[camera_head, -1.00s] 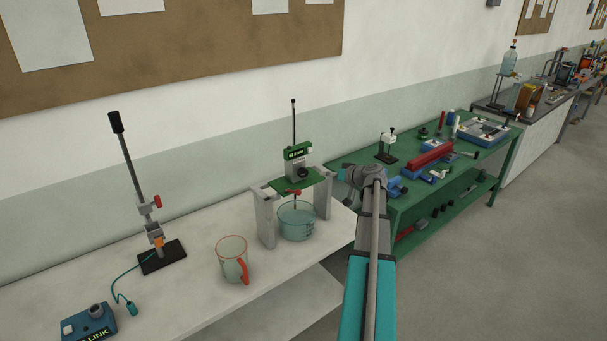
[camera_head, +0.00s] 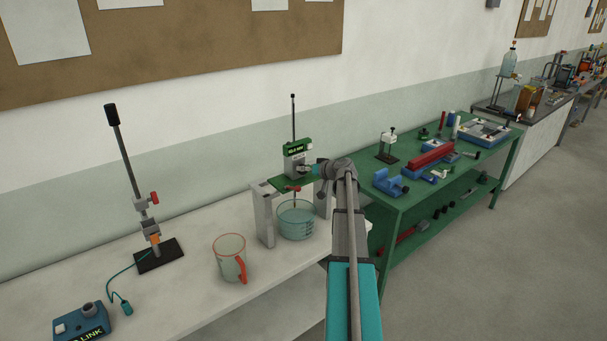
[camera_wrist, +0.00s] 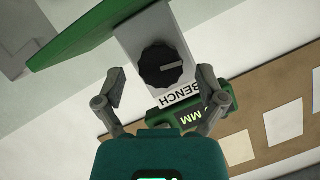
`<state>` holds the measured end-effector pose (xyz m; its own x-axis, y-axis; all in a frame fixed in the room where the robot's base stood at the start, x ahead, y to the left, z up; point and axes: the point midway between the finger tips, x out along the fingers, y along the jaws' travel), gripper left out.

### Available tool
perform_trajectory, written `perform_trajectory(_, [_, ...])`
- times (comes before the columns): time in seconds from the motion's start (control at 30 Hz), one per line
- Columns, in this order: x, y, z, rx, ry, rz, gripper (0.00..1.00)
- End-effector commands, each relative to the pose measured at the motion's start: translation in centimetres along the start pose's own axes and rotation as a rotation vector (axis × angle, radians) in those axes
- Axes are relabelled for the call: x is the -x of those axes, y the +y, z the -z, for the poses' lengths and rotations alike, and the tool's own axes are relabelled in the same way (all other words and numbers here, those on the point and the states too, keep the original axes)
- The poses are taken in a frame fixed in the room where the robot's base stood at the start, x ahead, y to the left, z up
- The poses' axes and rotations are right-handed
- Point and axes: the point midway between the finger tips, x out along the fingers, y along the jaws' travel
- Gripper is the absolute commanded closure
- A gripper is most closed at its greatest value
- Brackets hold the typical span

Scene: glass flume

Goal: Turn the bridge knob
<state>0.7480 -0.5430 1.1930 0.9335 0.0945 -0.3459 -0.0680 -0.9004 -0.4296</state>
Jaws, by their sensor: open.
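The bridge knob (camera_wrist: 162,66) is a black, ribbed round knob with a pale pointer line, on a light grey block marked BENCH. In the wrist view it sits between the two fingers of my gripper (camera_wrist: 160,88), which is open; I cannot tell if either finger touches it. In the head view the grey block (camera_head: 294,164) stands on the green bridge plate (camera_head: 284,185), carried by two grey posts. My gripper (camera_head: 307,170) is at the block's right side there, and my wrist partly hides that area. A green display (camera_wrist: 192,112) is beside the block.
A glass beaker (camera_head: 296,222) stands under the bridge, and a jug with a red handle (camera_head: 230,258) is in front to the left. A stand (camera_head: 150,230) and a blue box (camera_head: 82,322) are further left. A green bench (camera_head: 405,200) holds several tools at right.

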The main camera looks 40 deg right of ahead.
Motion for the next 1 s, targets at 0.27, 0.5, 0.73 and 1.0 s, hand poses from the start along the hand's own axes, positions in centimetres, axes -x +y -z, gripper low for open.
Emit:
perform_trajectory(0.27, [-1.6,0.0,0.0,0.001,-0.001,0.001,0.11])
perform_trajectory(0.5, [-1.7,-0.1,0.0,0.000,0.000,0.000,0.11])
perform_trajectory(0.73, [-1.7,-0.1,0.0,0.000,0.000,0.001,0.42])
perform_trajectory(1.0, [-1.7,-0.1,0.0,0.000,0.000,0.001,0.92])
